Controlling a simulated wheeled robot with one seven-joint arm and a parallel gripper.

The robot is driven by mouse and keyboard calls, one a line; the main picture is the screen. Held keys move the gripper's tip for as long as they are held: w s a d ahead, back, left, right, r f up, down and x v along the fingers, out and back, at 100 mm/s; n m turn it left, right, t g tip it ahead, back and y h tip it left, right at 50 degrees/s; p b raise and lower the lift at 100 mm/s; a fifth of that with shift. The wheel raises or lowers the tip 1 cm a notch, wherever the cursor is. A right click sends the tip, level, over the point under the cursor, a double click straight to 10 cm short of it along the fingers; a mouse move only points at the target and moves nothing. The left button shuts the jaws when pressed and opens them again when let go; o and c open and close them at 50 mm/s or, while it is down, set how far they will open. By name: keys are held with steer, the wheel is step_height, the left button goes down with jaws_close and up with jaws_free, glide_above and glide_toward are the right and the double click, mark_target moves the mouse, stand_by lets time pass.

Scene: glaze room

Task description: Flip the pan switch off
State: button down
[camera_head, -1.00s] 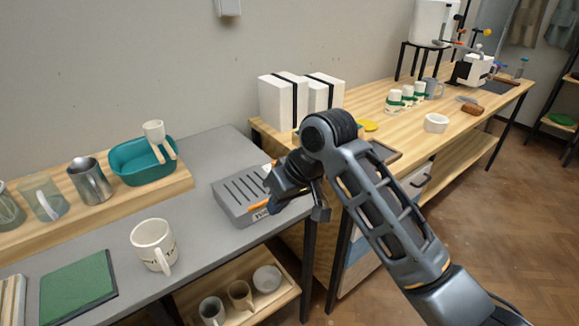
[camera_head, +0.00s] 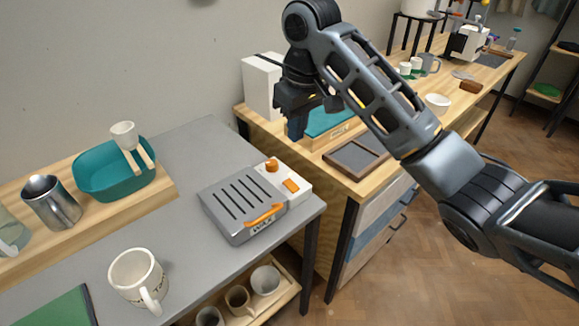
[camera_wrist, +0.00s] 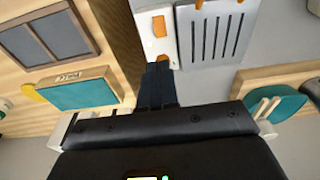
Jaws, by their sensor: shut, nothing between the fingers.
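The pan is a grey slotted unit (camera_head: 238,204) marked WAX on the grey table, with an orange handle (camera_head: 265,216). A white control box (camera_head: 281,173) on its right side carries a round orange knob (camera_head: 272,166) and a flat orange switch (camera_head: 291,185). I cannot tell the switch's position. My gripper (camera_head: 297,128) is shut and empty, raised above and behind the box, apart from it. In the wrist view, the shut fingers (camera_wrist: 157,72) point toward the white box (camera_wrist: 148,40), the switch (camera_wrist: 158,26) shows beyond them, and the knob is partly hidden.
A white mug (camera_head: 137,275) stands at the table's front left. A teal tub (camera_head: 100,182) and metal pitcher (camera_head: 50,200) stand on a wooden board. White blocks (camera_head: 262,85), a teal-topped box (camera_head: 335,118) and a dark framed tray (camera_head: 357,158) are on the wooden bench.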

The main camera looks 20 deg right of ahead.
steer(key=b, duration=0.1)
glide_toward(293, 186)
steer(key=f, duration=0.1)
steer(key=w+f, duration=0.1)
steer(key=f, duration=0.1)
steer(key=w+f, duration=0.1)
steer(key=f, duration=0.1)
steer(key=shift+w+a+f, duration=0.2)
steer(key=shift+a, duration=0.05)
steer(key=shift+f, duration=0.6)
steer(key=shift+w+a, duration=0.1)
steer(key=shift+a+f+p, duration=0.1)
steer(key=shift+f+p, duration=0.1)
steer(key=shift+p, duration=0.25)
steer(key=shift+f, duration=0.15)
steer(key=shift+s+d+f+p, duration=0.1)
steer(key=shift+s+d+p, duration=0.05)
steer(key=shift+s+p, duration=0.3)
steer(key=shift+s+d+f+p, duration=0.1)
steer(key=shift+s+d+p, duration=0.05)
steer(key=shift+s+p, duration=0.2)
steer(key=shift+r, duration=0.2)
